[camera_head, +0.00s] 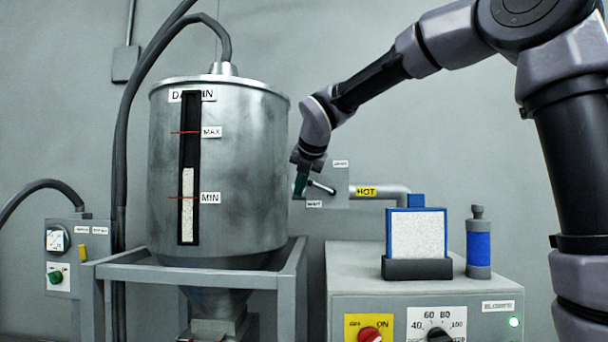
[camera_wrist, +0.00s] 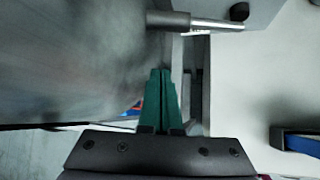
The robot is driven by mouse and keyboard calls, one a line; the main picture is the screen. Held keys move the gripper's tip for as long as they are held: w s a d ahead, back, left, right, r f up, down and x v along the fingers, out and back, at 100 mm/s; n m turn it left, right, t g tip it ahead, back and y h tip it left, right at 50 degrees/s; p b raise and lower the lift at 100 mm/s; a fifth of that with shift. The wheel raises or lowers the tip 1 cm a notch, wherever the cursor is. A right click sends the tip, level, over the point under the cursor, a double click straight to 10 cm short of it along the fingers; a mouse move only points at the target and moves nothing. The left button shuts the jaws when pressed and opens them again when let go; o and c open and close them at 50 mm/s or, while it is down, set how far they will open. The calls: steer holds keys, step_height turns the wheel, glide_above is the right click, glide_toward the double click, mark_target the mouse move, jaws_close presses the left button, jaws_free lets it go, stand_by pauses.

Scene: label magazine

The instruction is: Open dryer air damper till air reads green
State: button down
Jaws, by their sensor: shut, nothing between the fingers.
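The damper lever (camera_head: 322,187), a thin metal rod with a dark grip, slants across a grey plate (camera_head: 338,178) on the wall, with small labels above and below it. My gripper (camera_head: 300,188) is at the lever's left end in the head view, its green fingers pointing down. In the wrist view the fingers (camera_wrist: 160,75) are shut and empty. The lever (camera_wrist: 195,22) lies just beyond their tips, with a visible gap. A small dial (camera_head: 57,239) is on the left control box; its reading and colour are too small to tell.
The steel hopper (camera_head: 225,170) stands close left of my gripper. A pipe with a yellow HOT label (camera_head: 366,191) runs right from the plate. A grey cabinet (camera_head: 400,292) below carries a blue-framed filter (camera_head: 418,233) and a blue-banded cylinder (camera_head: 479,245).

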mark_target(314, 184)
steer(key=w, duration=0.1)
steer(key=w+r, duration=0.1)
steer(key=w, duration=0.1)
steer(key=shift+w+d+r, duration=0.3)
steer(key=shift+d, duration=0.05)
steer(key=shift+w+d+r, duration=0.15)
steer(key=shift+d+r, duration=0.3)
steer(key=shift+r, duration=0.4)
